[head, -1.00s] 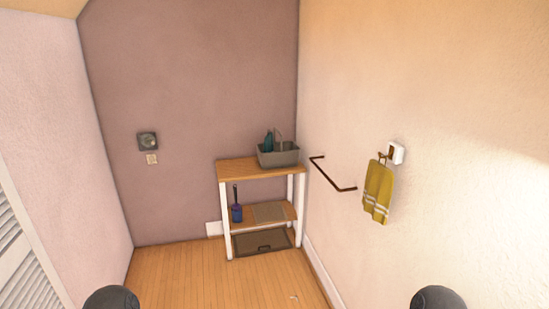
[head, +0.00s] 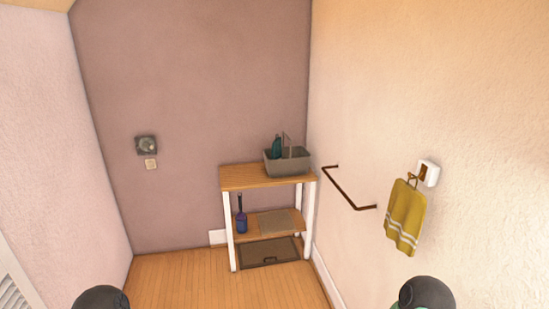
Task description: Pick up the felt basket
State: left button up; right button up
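A grey felt basket (head: 287,164) stands upright on the right end of the wooden top of a small shelf unit (head: 245,177) in the far corner. A teal bottle (head: 276,148) and a thin upright item, perhaps a handle, rise out of it. The rest of its contents is hidden. Only dark rounded parts of my two arms show at the bottom edge, far from the basket. Neither gripper is in view.
A dark tray (head: 268,252) is below. A towel bar (head: 350,190) and a yellow towel (head: 405,216) are on the right wall. The wooden floor (head: 200,283) ahead is clear.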

aim_at(296, 160)
jog(key=i+l+u, duration=0.1)
jog(key=i, duration=0.4)
jog(key=i+l+u, duration=0.15)
jog(key=i, duration=0.35)
jog(key=i+l+u, duration=0.1)
jog(key=i, duration=0.4)
jog(key=i+l+u, duration=0.1)
jog(key=i+l, duration=0.15)
jog(key=i, duration=0.25)
